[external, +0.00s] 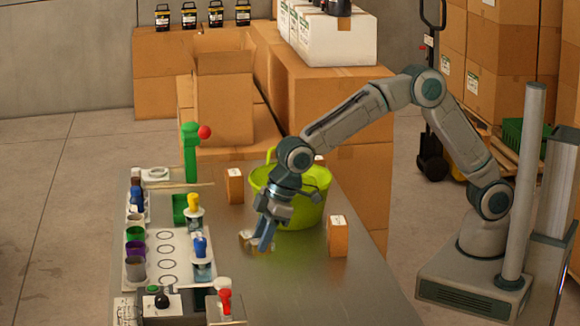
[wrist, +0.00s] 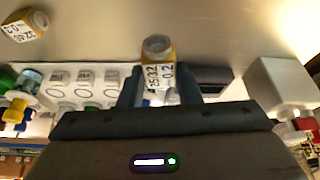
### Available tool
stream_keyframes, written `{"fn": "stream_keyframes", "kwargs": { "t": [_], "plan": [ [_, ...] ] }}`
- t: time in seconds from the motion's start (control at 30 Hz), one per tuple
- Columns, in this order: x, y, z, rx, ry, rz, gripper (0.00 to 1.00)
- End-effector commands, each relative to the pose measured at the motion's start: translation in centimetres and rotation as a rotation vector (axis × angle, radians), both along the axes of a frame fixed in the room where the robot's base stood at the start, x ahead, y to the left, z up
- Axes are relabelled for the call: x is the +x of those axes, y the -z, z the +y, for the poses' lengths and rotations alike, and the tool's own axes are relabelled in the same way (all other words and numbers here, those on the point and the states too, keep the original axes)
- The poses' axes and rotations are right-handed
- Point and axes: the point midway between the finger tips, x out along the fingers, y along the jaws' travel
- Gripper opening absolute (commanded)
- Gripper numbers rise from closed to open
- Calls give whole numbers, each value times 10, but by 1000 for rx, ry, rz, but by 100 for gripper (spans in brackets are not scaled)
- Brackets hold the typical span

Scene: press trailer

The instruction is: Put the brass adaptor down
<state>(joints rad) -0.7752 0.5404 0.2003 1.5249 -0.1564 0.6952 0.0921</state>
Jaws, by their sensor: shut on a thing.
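My gripper (external: 260,242) is low over the grey metal table (external: 300,290), in front of the yellow-green bucket. It also shows in the wrist view (wrist: 160,92), its two dark fingers shut on the brass adaptor (wrist: 157,50). The adaptor has a round grey top and a white label with printed figures. In the external view the adaptor (external: 247,240) is small and partly hidden by the fingers; I cannot tell whether it touches the table. A similar labelled brass-coloured piece (wrist: 24,25) lies apart at the upper left of the wrist view.
The yellow-green bucket (external: 305,208) stands close behind my gripper. Orange cartons (external: 337,240) (external: 235,188) stand on either side. A white board with printed circles (external: 166,250), bottles and pots fills the table's left side. A black-and-white press unit (external: 180,305) is at the front.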

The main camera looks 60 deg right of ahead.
Motion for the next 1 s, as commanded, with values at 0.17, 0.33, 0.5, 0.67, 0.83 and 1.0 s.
{"fn": "stream_keyframes", "kwargs": {
  "t": [0.17,0.33,0.5,0.67,0.83,1.0],
  "plan": [
    [12,-18,-29,2,2,-1,4],
    [17,-27,-42,0,-1,0,4],
    [18,-31,-45,1,-3,1,4],
    [18,-55,-44,3,-2,-2,4],
    [19,-92,-44,3,-1,-3,4],
    [19,-118,-45,2,0,-2,4]
  ]
}}
